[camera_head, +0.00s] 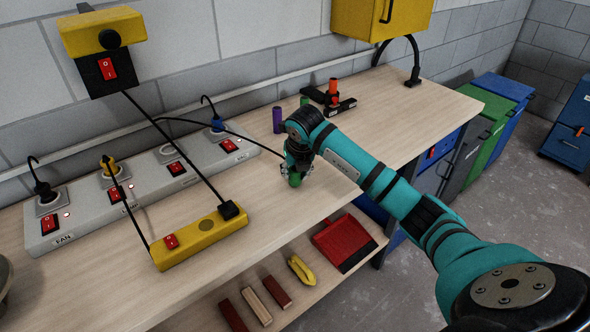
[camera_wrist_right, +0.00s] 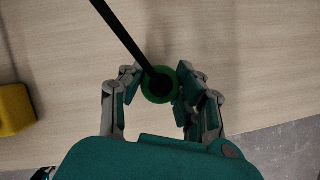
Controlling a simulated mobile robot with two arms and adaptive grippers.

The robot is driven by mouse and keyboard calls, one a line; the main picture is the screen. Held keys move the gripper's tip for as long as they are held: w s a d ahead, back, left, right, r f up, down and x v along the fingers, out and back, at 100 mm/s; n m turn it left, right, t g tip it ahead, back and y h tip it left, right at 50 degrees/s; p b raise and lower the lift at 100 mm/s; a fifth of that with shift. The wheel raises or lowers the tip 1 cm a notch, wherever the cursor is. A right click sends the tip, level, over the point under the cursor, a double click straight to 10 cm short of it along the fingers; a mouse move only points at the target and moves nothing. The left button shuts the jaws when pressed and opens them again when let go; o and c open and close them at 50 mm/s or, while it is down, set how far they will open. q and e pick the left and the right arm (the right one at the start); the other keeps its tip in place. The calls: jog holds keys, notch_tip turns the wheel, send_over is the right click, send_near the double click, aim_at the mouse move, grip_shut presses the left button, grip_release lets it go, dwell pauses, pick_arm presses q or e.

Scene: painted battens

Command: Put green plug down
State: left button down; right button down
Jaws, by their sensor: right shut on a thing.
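The green plug (camera_wrist_right: 149,94) is held between the fingers of my right gripper (camera_wrist_right: 159,74) in the wrist view, with a black cord running up from its top. In the head view the right gripper (camera_head: 297,168) is low over the light wooden bench (camera_head: 330,210), and a bit of the green plug (camera_head: 295,180) shows beneath it. I cannot tell whether the plug touches the bench. The grey power strip (camera_head: 150,199) lies to the left, with black, yellow and blue plugs and one empty-looking socket (camera_head: 168,150). My left gripper is not in view.
A yellow switch box (camera_head: 200,238) lies in front of the strip. A lower shelf holds a red dustpan (camera_head: 343,243). Bench to the gripper's right is mostly clear.

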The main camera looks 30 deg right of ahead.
jog(key=shift+f+b, duration=0.4)
jog(key=shift+f, duration=0.15)
jog(key=c, duration=0.9)
grip_release()
jog(key=shift+c, duration=0.2)
jog(key=shift+r+p, duration=0.85)
jog(key=shift+r, duration=0.1)
jog(key=b+v, duration=0.2)
jog(key=v, duration=0.9)
jog(key=shift+s+a+r, duration=0.1)
jog(key=shift+a+r, duration=0.05)
